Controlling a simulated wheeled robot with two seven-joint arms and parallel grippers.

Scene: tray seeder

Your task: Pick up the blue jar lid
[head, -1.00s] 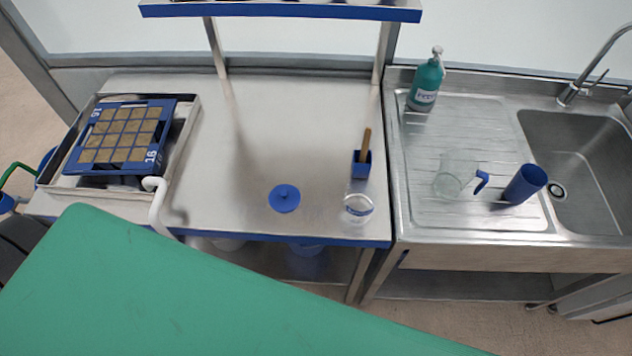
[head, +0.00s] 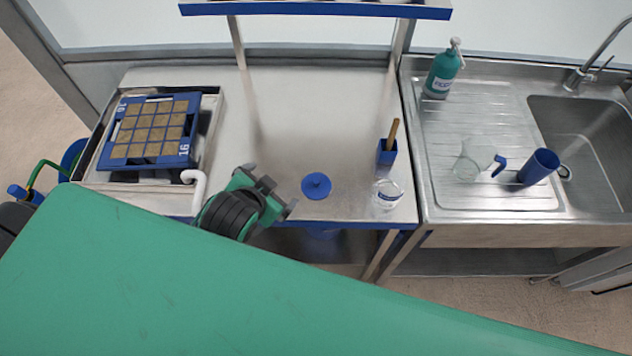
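The blue jar lid (head: 316,186), a round disc with a small knob on top, lies knob-up near the front edge of the steel worktop. A clear jar (head: 387,196) with a label stands open to its right. My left gripper (head: 270,186) is over the front of the worktop, just left of the lid and apart from it. Its fingers look spread, with nothing between them. Its wrist comes up from behind my green body panel, which hides the rest of the arm. My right gripper is not in view.
A blue holder (head: 386,158) with a wooden-handled tool stands behind the jar. A seed tray (head: 150,131) in a metal frame with a white pipe (head: 196,188) is at the left. The worktop (head: 310,110) behind the lid is clear. A sink (head: 590,150) is at the right.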

